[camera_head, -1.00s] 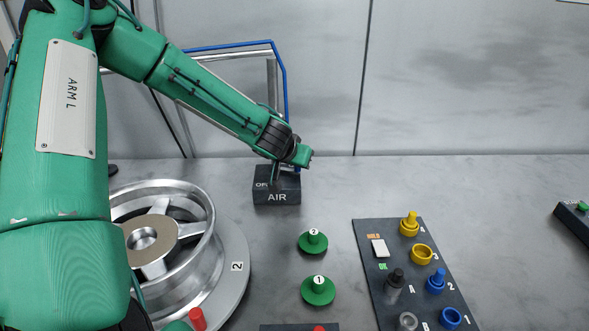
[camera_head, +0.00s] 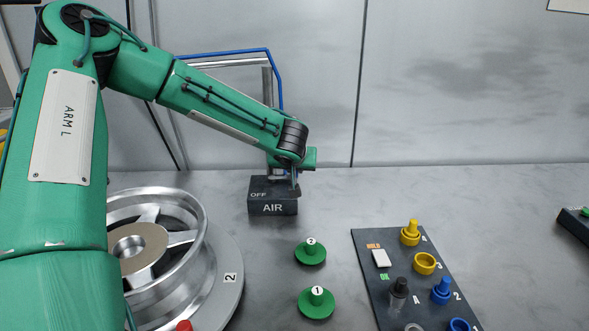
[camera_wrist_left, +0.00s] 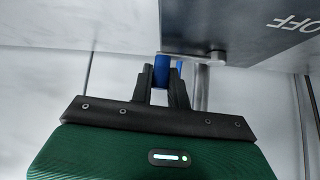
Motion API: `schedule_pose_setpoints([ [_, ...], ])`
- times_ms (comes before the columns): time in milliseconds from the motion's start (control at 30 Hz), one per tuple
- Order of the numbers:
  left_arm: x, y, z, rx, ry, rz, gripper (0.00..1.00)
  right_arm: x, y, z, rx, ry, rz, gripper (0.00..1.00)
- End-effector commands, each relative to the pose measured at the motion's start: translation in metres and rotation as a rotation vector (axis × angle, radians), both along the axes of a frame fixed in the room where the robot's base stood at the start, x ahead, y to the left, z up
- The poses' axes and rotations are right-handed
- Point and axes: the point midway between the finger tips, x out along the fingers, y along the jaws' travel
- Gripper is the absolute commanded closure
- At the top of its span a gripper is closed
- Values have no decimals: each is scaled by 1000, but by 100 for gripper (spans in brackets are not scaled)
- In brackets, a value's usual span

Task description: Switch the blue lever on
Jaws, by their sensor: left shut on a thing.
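The dark AIR box (camera_head: 272,208) stands on the grey table near the back wall, with the word OFF on its top left. It also shows in the left wrist view (camera_wrist_left: 235,45), at the upper right. My left gripper (camera_head: 286,182) reaches down at the right part of the box top. In the left wrist view my left gripper (camera_wrist_left: 161,84) is shut on the blue lever (camera_wrist_left: 161,73), which shows between its fingers. In the head view the lever is mostly hidden by the gripper. My right gripper is not in view.
A silver wheel (camera_head: 150,240) lies at the left, under my left arm. Two green knobbed discs, numbered 2 (camera_head: 311,253) and 1 (camera_head: 317,303), sit in front of the box. A dark panel (camera_head: 365,250) with yellow and blue parts lies to their right. Table farther right is mostly clear.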

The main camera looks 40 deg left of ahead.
Motion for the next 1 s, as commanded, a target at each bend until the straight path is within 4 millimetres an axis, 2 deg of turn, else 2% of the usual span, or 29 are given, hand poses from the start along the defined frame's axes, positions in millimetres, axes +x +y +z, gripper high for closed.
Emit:
schedule_pose_setpoints([
  [167, 2, 1, 3, 4, -7, 1, 100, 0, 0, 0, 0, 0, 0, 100],
  [200, 2, 1, 4, 4, -7, 1, 75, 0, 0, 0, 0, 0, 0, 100],
  [267, 2, 1, 3, 3, -6, 1, 64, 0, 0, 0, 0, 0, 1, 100],
  [300, 2, 1, 3, 3, -6, 1, 62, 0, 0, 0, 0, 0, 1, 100],
  [667, -2, -1, 5, 1, -4, 0, 62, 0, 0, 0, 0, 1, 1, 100],
  [833, -16, -10, 22, -1, -6, 0, 62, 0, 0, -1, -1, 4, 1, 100],
  [1000, -37, -24, 48, 1, -7, -2, 62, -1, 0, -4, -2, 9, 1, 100],
])
